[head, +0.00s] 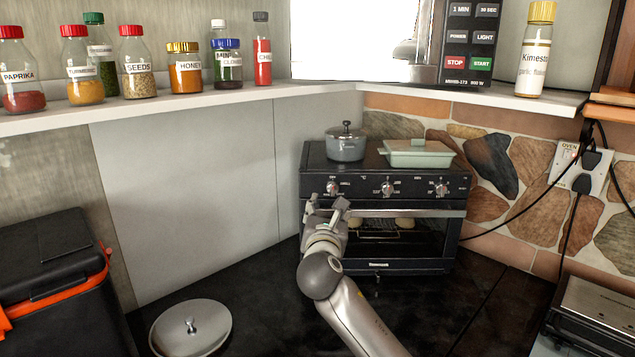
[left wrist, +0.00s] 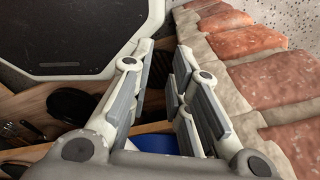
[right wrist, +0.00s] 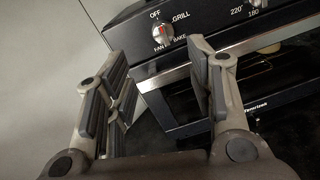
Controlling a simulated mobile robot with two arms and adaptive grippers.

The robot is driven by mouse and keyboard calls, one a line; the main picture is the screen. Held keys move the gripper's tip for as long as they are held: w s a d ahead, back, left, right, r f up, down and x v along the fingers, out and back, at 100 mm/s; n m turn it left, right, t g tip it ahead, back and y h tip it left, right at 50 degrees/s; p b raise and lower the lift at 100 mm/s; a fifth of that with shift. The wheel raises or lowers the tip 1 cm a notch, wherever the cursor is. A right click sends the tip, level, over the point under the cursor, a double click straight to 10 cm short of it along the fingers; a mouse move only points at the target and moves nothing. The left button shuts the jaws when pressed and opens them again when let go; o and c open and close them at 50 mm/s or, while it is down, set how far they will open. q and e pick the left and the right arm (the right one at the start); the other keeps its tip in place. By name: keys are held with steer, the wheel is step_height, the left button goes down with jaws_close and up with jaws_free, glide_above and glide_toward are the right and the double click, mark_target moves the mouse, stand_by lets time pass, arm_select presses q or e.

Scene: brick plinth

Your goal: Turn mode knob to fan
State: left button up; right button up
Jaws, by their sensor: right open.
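The black toaster oven (head: 385,268) stands on the dark counter with three knobs on its front panel. The mode knob (head: 331,187) is the leftmost. In the right wrist view the mode knob (right wrist: 161,34) is silver with a red mark, ringed by the labels OFF, GRILL, BAKE and FAN; its exact setting is hard to read. My right gripper (head: 327,206) is open, just in front of and below the knob; its fingers (right wrist: 160,60) look apart from it. My left gripper (left wrist: 165,50) is open and empty, away from the oven and outside the head view.
A grey pot (head: 346,148) and a green lidded dish (head: 416,155) sit on the oven. A shelf (head: 200,108) with several jars runs above at left. A round lid (head: 191,328) lies on the counter. Stone blocks (left wrist: 245,75) stand beside my left gripper.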

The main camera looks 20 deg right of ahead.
mark_target(333, 191)
steer(key=x, duration=0.3)
steer(key=p+x, duration=0.1)
steer(key=x, duration=0.3)
steer(key=shift+s+d+r, duration=0.15)
steer(key=shift+d+r, duration=0.1)
steer(key=shift+p+x, duration=0.4)
steer(key=shift+x, duration=0.55)
steer(key=shift+w+d, duration=0.25)
steer(key=shift+w, duration=0.1)
arm_select(q)
steer(key=shift+s+d+r, duration=0.1)
steer(key=shift+s+r, duration=0.05)
steer(key=shift+r, duration=0.4)
steer(key=shift+s+r, duration=0.1)
steer(key=shift+r, duration=0.45)
